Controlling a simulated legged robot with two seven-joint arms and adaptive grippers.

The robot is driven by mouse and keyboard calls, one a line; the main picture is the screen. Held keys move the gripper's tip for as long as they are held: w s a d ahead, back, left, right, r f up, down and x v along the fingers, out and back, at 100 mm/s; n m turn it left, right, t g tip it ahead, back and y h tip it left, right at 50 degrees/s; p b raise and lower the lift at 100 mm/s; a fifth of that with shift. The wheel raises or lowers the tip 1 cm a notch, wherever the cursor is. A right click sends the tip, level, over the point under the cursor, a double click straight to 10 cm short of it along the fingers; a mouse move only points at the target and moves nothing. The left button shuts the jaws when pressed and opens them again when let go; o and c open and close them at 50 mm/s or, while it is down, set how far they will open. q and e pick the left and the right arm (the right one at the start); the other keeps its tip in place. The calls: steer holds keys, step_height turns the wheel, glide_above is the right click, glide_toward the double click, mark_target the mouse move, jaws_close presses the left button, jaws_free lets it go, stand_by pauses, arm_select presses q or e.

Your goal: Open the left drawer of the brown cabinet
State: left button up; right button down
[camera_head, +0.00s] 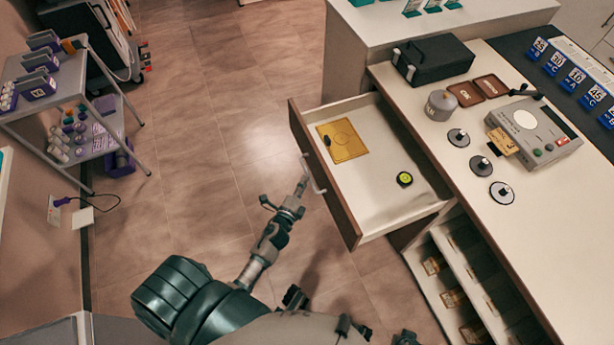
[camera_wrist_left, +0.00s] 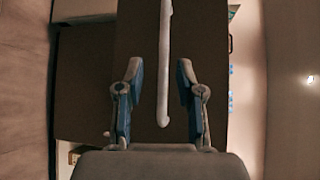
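The brown-fronted drawer (camera_head: 400,213) of the cabinet (camera_head: 577,262) is pulled well out, and its pale inside shows. Its light bar handle (camera_head: 317,186) is on the brown front; in the left wrist view the handle (camera_wrist_left: 164,60) runs lengthwise between the two fingers. My left gripper (camera_head: 301,184) is at the handle, outside the drawer front. Its fingers (camera_wrist_left: 160,95) are apart on either side of the bar, with a visible gap to each. My right gripper does not show in either view.
In the drawer lie a yellow card (camera_head: 342,141) and a small round black-and-green item (camera_head: 404,179). A black case (camera_head: 433,60) and a grey device (camera_head: 535,130) stand on the counter. A metal cart (camera_head: 120,120) stands at left. The tiled floor (camera_head: 215,110) between is clear.

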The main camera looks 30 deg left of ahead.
arm_select(q)
steer(key=f+v, duration=0.1)
steer(key=v, duration=0.5)
steer(key=shift+s+d+r, duration=0.25)
steer(key=shift+s+r, duration=0.15)
steer(key=shift+r, duration=0.05)
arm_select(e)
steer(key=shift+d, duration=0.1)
arm_select(q)
steer(key=shift+a, duration=0.1)
